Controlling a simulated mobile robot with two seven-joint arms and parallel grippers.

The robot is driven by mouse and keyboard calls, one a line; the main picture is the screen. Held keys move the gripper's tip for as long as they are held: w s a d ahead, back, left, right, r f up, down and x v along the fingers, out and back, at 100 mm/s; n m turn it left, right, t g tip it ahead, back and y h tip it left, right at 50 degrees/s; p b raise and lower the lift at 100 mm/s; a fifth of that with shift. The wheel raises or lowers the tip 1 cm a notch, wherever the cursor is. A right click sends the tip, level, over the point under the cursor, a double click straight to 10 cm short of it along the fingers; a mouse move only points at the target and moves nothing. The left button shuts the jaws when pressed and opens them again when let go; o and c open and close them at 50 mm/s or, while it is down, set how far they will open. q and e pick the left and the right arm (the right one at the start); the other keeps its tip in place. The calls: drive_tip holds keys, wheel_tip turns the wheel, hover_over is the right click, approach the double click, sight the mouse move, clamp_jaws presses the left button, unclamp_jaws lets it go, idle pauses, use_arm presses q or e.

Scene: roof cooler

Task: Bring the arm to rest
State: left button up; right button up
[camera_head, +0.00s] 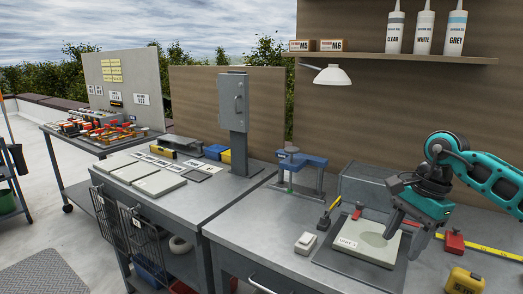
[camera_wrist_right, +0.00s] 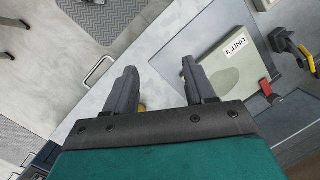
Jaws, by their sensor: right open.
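My right arm (camera_head: 470,170) comes in from the right in the head view. My right gripper (camera_head: 401,243) points down over the right bench, above or in front of a pale square plate with a round grey-green patch and a label (camera_head: 362,242). In the right wrist view the two fingers (camera_wrist_right: 158,68) are spread apart with nothing between them. The plate, labelled UNIT 3 (camera_wrist_right: 230,60), lies beyond the right finger there. I cannot tell the exact height of the fingertips above the bench. My left gripper is in neither view.
A shelf (camera_head: 400,58) with tubes and a white lamp (camera_head: 332,75) is above.

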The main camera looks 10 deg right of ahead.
drive_tip(key=s+a+f+m+t+y, duration=0.2)
drive_tip(key=a+m+t+y, duration=0.2)
drive_tip(key=a+m+y, duration=0.65)
drive_tip(key=s+a+f+m+t+y, duration=0.1)
drive_tip(key=a+f+m+t+y, duration=0.3)
drive_tip(key=a+m, duration=1)
drive_tip(key=s+d+f+m+t+h, duration=0.2)
drive_tip(key=d+f+m+t+h, duration=0.3)
drive_tip(key=m, duration=0.6)
drive_tip(key=s+f+m+t+h, duration=0.25)
drive_tip(key=f+m+h, duration=0.35)
drive_tip(key=m, duration=0.4)
drive_tip(key=s+d+f+m+g+h, duration=0.3)
drive_tip(key=s+f+m+g+h, duration=0.1)
drive_tip(key=s+f+m, duration=0.5)
wheel_tip(320, 180, down, 2)
drive_tip(key=shift+s+d+f+g, duration=0.1)
drive_tip(key=shift+s+d+g, duration=0.15)
drive_tip(key=shift+g, duration=0.2)
drive_tip(key=shift+m, duration=0.25)
